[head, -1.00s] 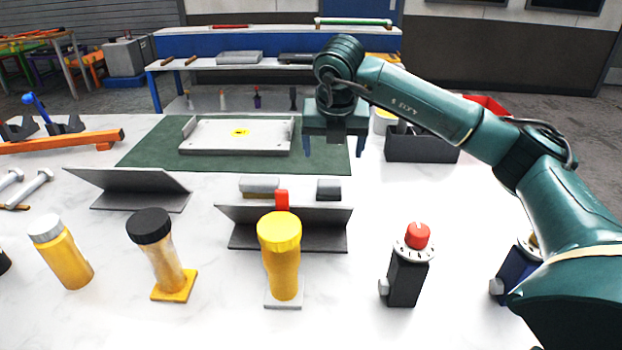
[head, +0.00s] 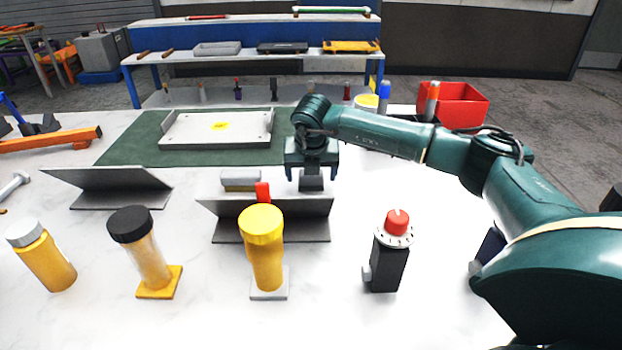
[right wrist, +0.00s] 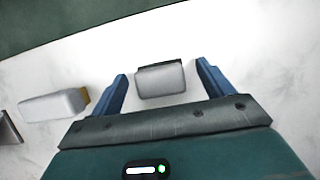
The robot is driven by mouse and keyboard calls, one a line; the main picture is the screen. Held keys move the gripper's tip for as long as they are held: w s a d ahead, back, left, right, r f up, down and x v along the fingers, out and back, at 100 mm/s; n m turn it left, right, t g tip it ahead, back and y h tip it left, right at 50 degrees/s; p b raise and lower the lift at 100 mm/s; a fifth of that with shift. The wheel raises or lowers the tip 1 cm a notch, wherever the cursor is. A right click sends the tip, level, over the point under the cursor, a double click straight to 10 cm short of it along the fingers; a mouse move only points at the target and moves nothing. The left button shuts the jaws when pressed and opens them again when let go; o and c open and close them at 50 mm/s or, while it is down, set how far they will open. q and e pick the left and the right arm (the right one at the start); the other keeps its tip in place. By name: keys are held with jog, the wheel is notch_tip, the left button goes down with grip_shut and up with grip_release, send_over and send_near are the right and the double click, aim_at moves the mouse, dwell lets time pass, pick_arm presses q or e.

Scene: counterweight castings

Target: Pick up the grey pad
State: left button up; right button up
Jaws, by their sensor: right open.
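A small grey pad with a dark edge (head: 311,183) lies on the white table, just behind the right end of an angled grey plate. My right gripper (head: 312,172) is over it, pointing down. In the right wrist view the pad (right wrist: 160,80) shows between the two open blue fingers (right wrist: 162,70), apart from both. A second, lighter grey block (head: 240,180) lies to its left. In the right wrist view this block (right wrist: 55,105) has a yellowish end and is outside the left finger. My left gripper is not in view.
The angled grey plate (head: 285,228) stands in front of the pad, with a yellow bottle (head: 263,250) before it. A black box with a red knob (head: 389,265) is to the right. A grey tray (head: 185,140) sits on the green mat behind. A red bin (head: 452,108) is at the back right.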

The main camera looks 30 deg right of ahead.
jog(key=shift+f, duration=0.15)
jog(key=c, duration=1.1)
